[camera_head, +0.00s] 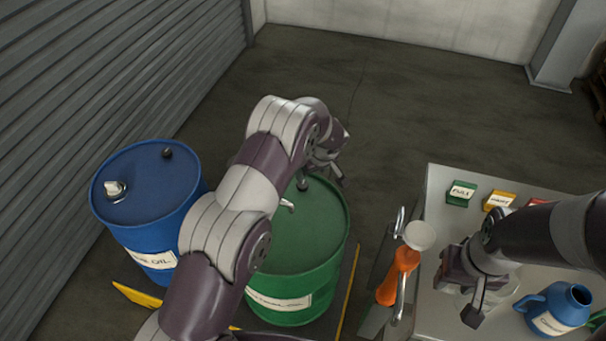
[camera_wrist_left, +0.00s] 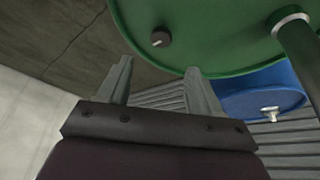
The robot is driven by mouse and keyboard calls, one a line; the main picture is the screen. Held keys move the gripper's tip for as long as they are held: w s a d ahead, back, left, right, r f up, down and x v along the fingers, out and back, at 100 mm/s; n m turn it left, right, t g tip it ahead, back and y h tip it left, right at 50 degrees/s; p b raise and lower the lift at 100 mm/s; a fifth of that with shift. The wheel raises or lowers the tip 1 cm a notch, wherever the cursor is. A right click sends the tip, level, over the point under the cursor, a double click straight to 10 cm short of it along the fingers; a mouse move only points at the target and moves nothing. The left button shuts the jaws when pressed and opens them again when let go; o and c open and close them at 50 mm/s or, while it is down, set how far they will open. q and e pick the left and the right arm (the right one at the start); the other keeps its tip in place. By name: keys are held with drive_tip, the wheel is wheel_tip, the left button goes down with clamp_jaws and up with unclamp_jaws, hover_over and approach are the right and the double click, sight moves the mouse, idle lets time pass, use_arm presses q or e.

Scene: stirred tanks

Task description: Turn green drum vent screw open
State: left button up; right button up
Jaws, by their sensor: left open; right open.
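The screw also shows as a small dark knob with a light mark in the left wrist view (camera_wrist_left: 161,39). My left gripper (camera_head: 335,172) is over the far edge of the drum; in the left wrist view its open, empty fingers (camera_wrist_left: 158,66) point toward the screw, apart from it. My right gripper (camera_head: 465,288) is open above the table at the right.
A blue drum (camera_head: 150,190) stands left of the green one. A silver fitting (camera_head: 287,204) is on the green lid. Floor behind is clear.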

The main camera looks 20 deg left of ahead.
sight(303, 185)
use_arm(q)
drive_tip(key=x, duration=1)
drive_tip(key=shift+s+f, duration=0.1)
drive_tip(key=shift+f, duration=0.1)
drive_tip(key=shift+c, duration=0.3)
drive_tip(key=c, duration=1)
